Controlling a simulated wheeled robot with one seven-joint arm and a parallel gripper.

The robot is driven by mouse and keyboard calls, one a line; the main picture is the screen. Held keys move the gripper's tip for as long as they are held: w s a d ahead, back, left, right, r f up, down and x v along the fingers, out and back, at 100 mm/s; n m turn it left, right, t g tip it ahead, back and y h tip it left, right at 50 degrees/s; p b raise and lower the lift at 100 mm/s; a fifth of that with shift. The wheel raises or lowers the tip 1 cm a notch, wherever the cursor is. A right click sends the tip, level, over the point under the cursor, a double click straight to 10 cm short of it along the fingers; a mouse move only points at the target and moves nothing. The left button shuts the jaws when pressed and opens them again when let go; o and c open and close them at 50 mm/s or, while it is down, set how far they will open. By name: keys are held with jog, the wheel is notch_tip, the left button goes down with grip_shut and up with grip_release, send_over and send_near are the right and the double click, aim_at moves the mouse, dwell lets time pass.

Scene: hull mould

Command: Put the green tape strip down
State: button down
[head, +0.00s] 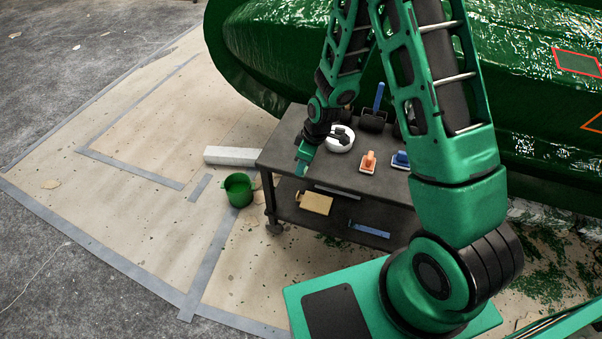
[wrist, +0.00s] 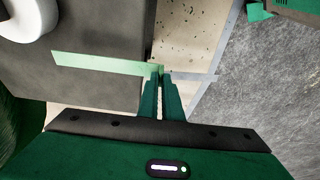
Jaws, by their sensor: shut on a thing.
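The green tape strip (wrist: 105,63) is a flat, light green band in the wrist view. My gripper (wrist: 161,73) is shut on its right end. The strip stretches left from the fingertips over the dark top of the cart (wrist: 100,95), and I cannot tell whether it touches that top. In the head view my gripper (head: 302,166) is at the left front edge of the cart top (head: 335,178). The strip is hard to make out there.
A white roll (head: 340,139), an orange-handled tool (head: 368,162) and a blue one (head: 400,160) are on the cart top. A black tray (head: 373,123) lies behind. A green bucket (head: 239,190) and white block (head: 231,156) are on the floor left. The green hull (head: 270,50) rises behind.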

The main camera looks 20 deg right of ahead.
jog(key=shift+w+f, duration=0.4)
jog(key=shift+w, duration=0.15)
jog(key=shift+s+d+x, duration=0.15)
jog(key=shift+d+x, duration=0.05)
jog(key=shift+x, duration=0.75)
jog(key=shift+s+d+x, duration=0.1)
jog(key=shift+d+x, duration=0.05)
jog(key=shift+x, duration=0.8)
jog(key=shift+f, duration=0.1)
jog(key=c, duration=1.9)
grip_release()
jog(key=shift+c, duration=0.2)
jog(key=v, duration=1.2)
jog(key=shift+d, duration=0.1)
